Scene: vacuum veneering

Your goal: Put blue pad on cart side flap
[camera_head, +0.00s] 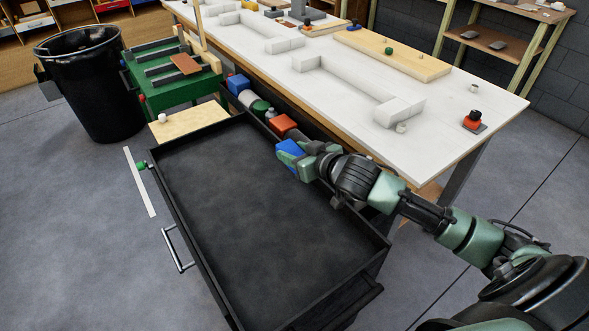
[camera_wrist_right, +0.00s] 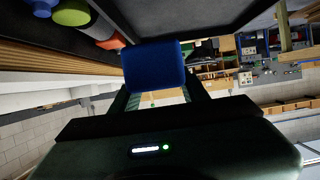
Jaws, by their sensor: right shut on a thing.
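The blue pad (camera_head: 290,148) is held between the fingers of my right gripper (camera_head: 296,160), over the right long edge of the black cart (camera_head: 165,190). In the right wrist view the blue pad (camera_wrist_right: 153,67) fills the space between the fingertips, and the gripper is shut on it. A light wooden panel (camera_head: 185,122) with a white knob sits at the cart's far end; it may be the side flap, but I cannot tell for sure. The pad is apart from this panel. My left gripper is not in view.
The cart's tray floor (camera_head: 250,200) is empty. A long white-topped workbench (camera_head: 340,75) stands along its right. Bottles and a red-orange item (camera_head: 284,125) sit between cart and bench. A green stand (camera_head: 175,95) and a black bin (camera_head: 95,90) stand behind.

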